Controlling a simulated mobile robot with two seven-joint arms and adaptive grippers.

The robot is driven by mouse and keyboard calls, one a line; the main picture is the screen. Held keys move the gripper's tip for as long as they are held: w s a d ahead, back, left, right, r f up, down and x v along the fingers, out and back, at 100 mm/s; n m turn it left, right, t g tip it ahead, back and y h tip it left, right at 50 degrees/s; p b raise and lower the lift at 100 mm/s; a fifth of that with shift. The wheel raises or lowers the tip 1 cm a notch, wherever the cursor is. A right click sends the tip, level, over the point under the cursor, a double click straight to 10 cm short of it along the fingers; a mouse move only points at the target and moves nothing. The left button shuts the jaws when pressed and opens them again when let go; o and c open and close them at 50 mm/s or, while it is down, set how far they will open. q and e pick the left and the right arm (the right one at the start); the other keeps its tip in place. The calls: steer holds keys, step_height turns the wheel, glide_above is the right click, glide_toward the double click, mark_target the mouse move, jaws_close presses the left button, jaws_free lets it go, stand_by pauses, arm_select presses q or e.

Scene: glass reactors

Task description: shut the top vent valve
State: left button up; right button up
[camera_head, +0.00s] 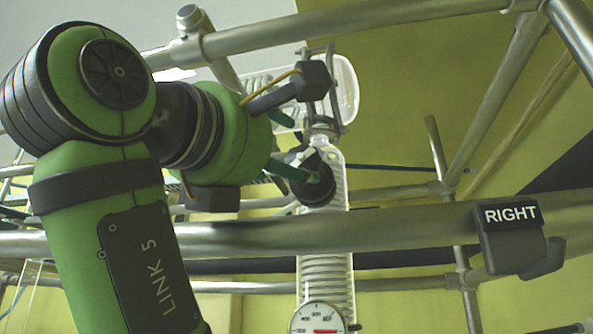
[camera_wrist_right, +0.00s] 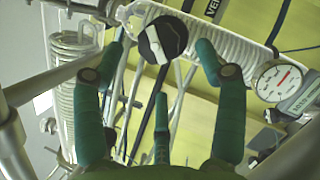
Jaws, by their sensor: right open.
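In the head view the dark knob (camera_head: 318,188) is on the glass column, partly covered by a green finger. My right gripper (camera_head: 288,145) is at the column with its fingers apart. In the wrist view its teal fingers (camera_wrist_right: 160,70) are spread, with the knob between and beyond the upper two. Contact with the knob cannot be told. My left gripper is not in view.
A coiled glass condenser (camera_head: 325,272) stands behind a horizontal metal rail (camera_head: 400,228). A pressure gauge (camera_head: 318,319) is low on it and shows at right in the wrist view (camera_wrist_right: 280,82). A "RIGHT" tag (camera_head: 511,215) hangs on the rail. Metal tubes cross above.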

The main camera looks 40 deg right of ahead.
mark_target(298, 162)
steer(key=p+x, duration=0.2)
steer(key=x, duration=0.1)
steer(key=shift+w+d+r, duration=0.1)
steer(key=shift+w+r, duration=0.15)
steer(key=shift+r, duration=0.1)
steer(key=shift+w+d, duration=0.2)
steer(key=shift+d, duration=0.3)
steer(key=shift+w+d, duration=0.2)
steer(key=shift+d, duration=0.3)
steer(key=shift+a, duration=0.1)
steer(key=shift+s+a, duration=0.1)
steer(key=shift+a, duration=0.05)
steer(key=c, duration=1.1)
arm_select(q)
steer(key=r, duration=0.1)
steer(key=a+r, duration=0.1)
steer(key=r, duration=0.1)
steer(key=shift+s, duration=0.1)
